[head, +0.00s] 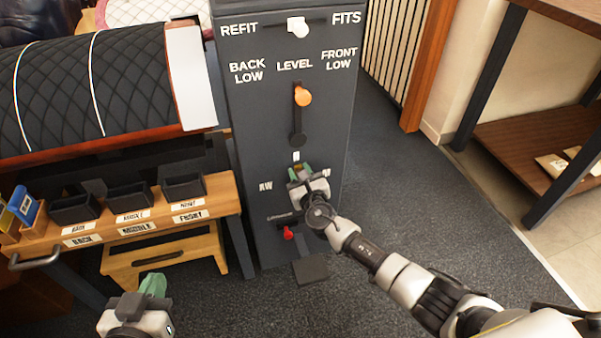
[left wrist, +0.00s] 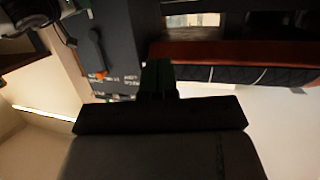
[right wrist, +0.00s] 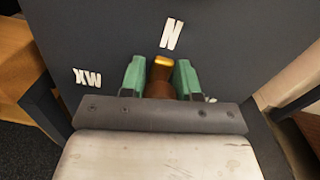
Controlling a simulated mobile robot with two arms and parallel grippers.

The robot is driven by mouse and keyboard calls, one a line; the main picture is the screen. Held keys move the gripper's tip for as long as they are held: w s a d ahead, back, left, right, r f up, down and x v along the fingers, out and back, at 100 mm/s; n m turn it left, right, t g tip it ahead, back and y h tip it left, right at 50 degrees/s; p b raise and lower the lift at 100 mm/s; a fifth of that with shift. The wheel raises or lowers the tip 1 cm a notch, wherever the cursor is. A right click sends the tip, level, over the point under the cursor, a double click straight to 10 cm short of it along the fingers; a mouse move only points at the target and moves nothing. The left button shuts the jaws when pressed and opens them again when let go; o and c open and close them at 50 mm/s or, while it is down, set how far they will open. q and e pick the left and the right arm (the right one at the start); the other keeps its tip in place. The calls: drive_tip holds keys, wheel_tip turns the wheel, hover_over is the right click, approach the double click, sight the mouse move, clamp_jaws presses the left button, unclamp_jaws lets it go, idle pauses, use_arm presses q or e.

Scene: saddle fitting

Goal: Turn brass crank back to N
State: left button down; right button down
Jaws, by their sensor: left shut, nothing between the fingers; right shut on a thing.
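The brass crank (right wrist: 161,68) is on the front of the dark grey post, between the green fingers of my right gripper (right wrist: 160,78). Its golden end points up, close below the white letter N (right wrist: 172,34). The white letters XW (right wrist: 88,77) are to the left; a label at the right is mostly hidden. In the head view my right gripper (head: 301,174) is at the post's lower front and covers most of the crank. My left gripper (head: 153,285) is shut and empty, low in front of the wooden bench; its dark fingers (left wrist: 157,78) also show in the left wrist view.
The post (head: 255,125) carries an orange-knobbed lever (head: 302,97), a white slider knob (head: 297,27) and a small red knob (head: 288,233). A wooden bench with black bins (head: 128,198) and a quilted roll (head: 90,85) stand left.

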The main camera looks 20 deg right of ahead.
drive_tip(key=shift+s+a+f, duration=0.1)
drive_tip(key=shift+a+f, duration=0.05)
drive_tip(key=c, duration=1)
unclamp_jaws()
drive_tip(key=shift+o, duration=1)
use_arm(q)
drive_tip(key=s+a+f+g+y+p, duration=0.2)
drive_tip(key=s+a+f+g+p, duration=0.1)
drive_tip(key=s+f+g, duration=0.3)
drive_tip(key=shift+s+a+f+g, duration=0.15)
drive_tip(key=shift+s+f+g, duration=0.05)
drive_tip(key=shift+s+g, duration=0.6)
use_arm(e)
drive_tip(key=s+d, duration=0.1)
drive_tip(key=s, duration=0.9)
drive_tip(key=shift+s, duration=0.35)
